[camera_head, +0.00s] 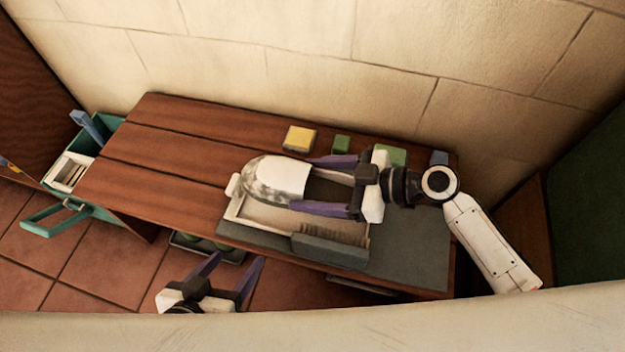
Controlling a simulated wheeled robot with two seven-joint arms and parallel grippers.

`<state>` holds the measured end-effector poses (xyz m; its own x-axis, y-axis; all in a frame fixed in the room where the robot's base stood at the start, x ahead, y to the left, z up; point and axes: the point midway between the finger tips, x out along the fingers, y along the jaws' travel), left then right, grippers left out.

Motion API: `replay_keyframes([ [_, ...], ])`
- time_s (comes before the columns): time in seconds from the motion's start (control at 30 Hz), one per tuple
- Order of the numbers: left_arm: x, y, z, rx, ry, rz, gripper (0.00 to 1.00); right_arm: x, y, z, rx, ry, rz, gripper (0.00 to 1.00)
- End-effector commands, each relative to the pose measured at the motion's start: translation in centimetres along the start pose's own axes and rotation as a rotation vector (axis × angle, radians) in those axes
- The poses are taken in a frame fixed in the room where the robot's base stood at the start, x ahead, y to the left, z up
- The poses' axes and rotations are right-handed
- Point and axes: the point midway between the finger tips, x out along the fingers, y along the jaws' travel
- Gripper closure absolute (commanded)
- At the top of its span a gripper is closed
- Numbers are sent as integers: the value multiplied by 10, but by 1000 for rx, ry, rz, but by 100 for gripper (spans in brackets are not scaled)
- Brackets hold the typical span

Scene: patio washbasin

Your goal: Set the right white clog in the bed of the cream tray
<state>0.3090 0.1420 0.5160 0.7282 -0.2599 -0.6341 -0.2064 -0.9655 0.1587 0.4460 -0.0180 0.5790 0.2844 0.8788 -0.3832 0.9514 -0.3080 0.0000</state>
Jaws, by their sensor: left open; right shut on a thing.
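The white clog (280,177) has a pale upper with a mottled grey patch at its left end. My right gripper (304,184) has its purple fingers on either side of the clog and is shut on it. The cream tray (234,207) lies under and around the clog on a grey mat. The clog overlaps the tray's far part from this view; I cannot tell whether it touches the bed. My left gripper (232,268) is open and empty, low in front of the table's near edge.
A grey brush-like block (330,250) sits at the tray's near right side. A yellow sponge (299,138) and green blocks (341,144) stand along the back. The wooden tabletop's left (150,170) is clear.

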Motion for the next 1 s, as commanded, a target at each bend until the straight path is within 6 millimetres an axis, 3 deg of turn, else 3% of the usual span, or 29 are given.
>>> replay_keyframes([
  [0.27,8,0,15,-9,-19,8,38,10,0,24,1,3,2,58],
  [0.37,19,4,7,10,-35,29,38,13,0,31,-1,3,2,58],
  [0.7,41,15,19,47,-126,83,38,23,0,55,-1,3,2,58],
  [1.0,51,27,22,69,-162,136,38,31,0,74,-1,3,2,58],
])
